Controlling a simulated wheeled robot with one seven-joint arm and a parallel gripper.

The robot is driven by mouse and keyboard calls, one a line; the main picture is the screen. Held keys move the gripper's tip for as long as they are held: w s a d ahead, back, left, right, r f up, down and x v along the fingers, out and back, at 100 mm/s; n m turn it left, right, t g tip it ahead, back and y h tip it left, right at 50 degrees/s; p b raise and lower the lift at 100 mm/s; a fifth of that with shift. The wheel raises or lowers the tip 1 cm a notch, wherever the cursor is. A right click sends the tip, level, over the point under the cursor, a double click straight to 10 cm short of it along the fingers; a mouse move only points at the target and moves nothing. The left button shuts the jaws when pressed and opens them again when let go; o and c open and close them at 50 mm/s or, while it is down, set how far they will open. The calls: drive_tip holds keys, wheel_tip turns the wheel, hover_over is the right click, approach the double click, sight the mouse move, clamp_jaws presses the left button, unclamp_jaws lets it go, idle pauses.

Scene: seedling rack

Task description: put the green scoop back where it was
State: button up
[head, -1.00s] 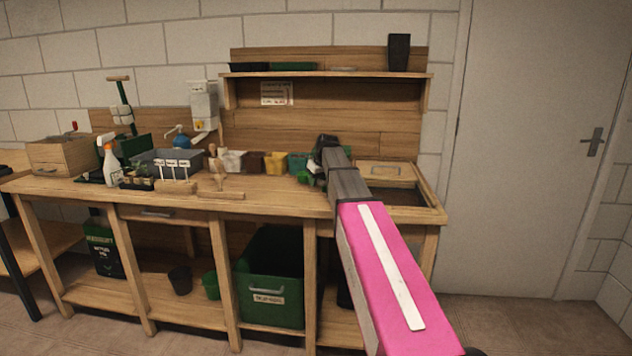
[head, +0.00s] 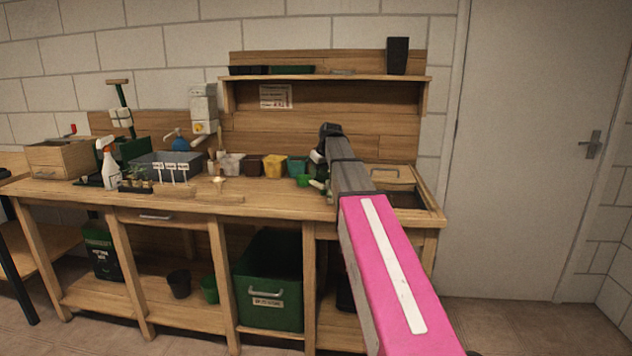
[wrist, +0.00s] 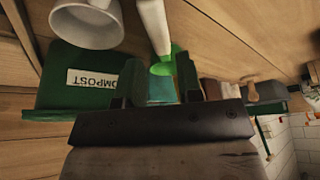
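The green scoop, a bright green head with a white handle, shows at my fingertips in the wrist view (wrist: 163,67). Its handle (wrist: 152,22) runs up to the top edge of that view. In the head view the green part (head: 303,181) shows just left of my gripper, low over the bench. My gripper (wrist: 160,82) has its two fingers apart, with the scoop's green part at their tips. Whether they press on it is not clear. In the head view my own arm covers most of the gripper (head: 318,160).
A teal pot (head: 297,165) stands close behind, beside a yellow pot (head: 275,165). A green container labelled COMPOST (wrist: 62,85) and a white mug (wrist: 88,25) are close by in the wrist view. The bench front (head: 270,202) left of the gripper is clear.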

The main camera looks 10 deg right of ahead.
drive_tip(key=v, duration=0.6)
drive_tip(key=shift+o, duration=0.5)
idle(0.7)
